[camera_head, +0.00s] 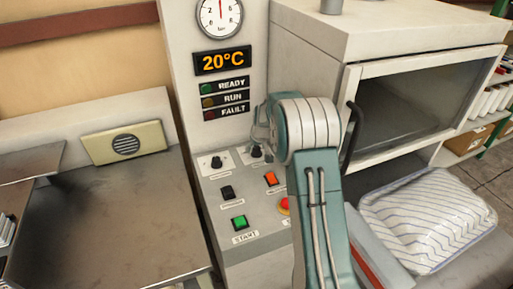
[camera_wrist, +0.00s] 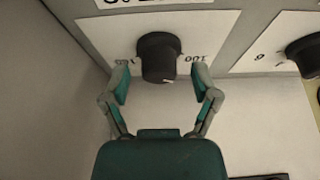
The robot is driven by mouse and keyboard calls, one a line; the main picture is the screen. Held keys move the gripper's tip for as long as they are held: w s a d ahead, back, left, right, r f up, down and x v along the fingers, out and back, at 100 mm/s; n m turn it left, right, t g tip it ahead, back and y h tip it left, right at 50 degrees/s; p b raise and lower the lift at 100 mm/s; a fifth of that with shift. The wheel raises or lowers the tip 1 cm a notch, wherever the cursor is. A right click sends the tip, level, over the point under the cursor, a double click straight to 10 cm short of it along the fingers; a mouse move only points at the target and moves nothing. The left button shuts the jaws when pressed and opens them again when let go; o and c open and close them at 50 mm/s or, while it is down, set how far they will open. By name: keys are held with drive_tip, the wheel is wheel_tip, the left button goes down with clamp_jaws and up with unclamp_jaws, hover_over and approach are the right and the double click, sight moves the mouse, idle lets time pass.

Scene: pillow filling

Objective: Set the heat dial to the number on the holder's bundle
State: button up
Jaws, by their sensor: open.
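The black dial knob (camera_wrist: 158,56) is in the wrist view on a white plate, with upside-down numbers on both sides; the right one reads 100, the left one is blurred. My gripper (camera_wrist: 159,74) is open, one finger on each side of the knob, with gaps visible. A small pale mark shows at the knob's lower edge. In the head view the knob (camera_head: 256,151) is the right one of two on the panel, partly behind my arm. My gripper (camera_head: 262,126) is just above it, mostly hidden by my wrist. No holder or bundle can be made out.
A second dial (camera_head: 216,162) sits left, also in the wrist view (camera_wrist: 306,54). Below are a black switch (camera_head: 228,192), orange switch (camera_head: 271,179), green start button (camera_head: 239,222) and red button (camera_head: 285,205). A striped wrapped pillow (camera_head: 428,218) lies right.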

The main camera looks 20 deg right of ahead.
clamp_jaws()
